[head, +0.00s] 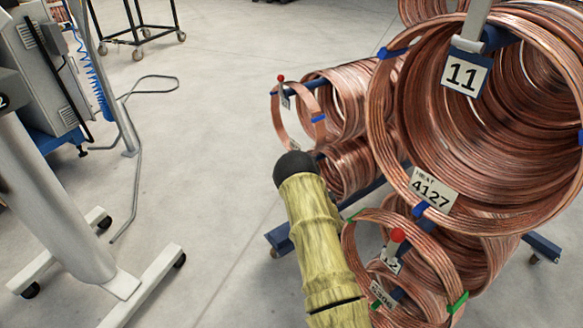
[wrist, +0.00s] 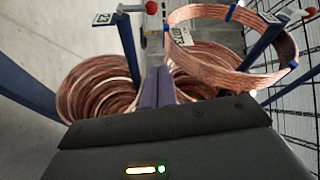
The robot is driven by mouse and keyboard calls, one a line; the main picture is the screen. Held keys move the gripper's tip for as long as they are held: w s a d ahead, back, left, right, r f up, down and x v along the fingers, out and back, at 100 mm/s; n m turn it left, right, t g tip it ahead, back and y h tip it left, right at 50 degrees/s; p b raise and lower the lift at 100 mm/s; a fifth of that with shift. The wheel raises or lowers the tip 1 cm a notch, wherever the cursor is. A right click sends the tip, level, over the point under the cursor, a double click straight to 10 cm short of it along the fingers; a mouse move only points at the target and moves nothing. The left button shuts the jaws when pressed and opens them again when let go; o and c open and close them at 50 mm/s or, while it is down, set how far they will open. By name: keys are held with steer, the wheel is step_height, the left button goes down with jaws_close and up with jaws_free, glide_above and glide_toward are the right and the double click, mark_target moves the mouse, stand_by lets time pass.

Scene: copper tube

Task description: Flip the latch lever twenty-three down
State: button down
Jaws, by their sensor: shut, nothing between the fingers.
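In the wrist view my gripper (wrist: 157,88) is shut and empty, its two purple fingers together. Just beyond the fingertips is a grey metal latch piece with a red-knobbed lever (wrist: 152,8) at the top edge. The fingers overlap its lower part in the picture; I cannot tell whether they touch it. A small number tag (wrist: 103,19) is left of it, and I cannot read its number surely. A second red knob (wrist: 311,12) shows at the upper right. In the head view my gripper is not visible, and no tag reads twenty-three.
Copper coils (head: 470,120) hang on a blue-footed rack, tagged 11 (head: 463,76) and HEAT 4127 (head: 433,190). Red knobs show at the smaller coils (head: 281,78) and (head: 397,235). A wheeled stand (head: 60,190) is at left. Wire mesh (wrist: 295,105) is at right in the wrist view.

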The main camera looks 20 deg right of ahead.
steer(key=w+a+b, duration=0.3)
steer(key=w+b, duration=0.1)
steer(key=w, duration=0.7)
stand_by(0.3)
steer(key=shift+w, duration=0.25)
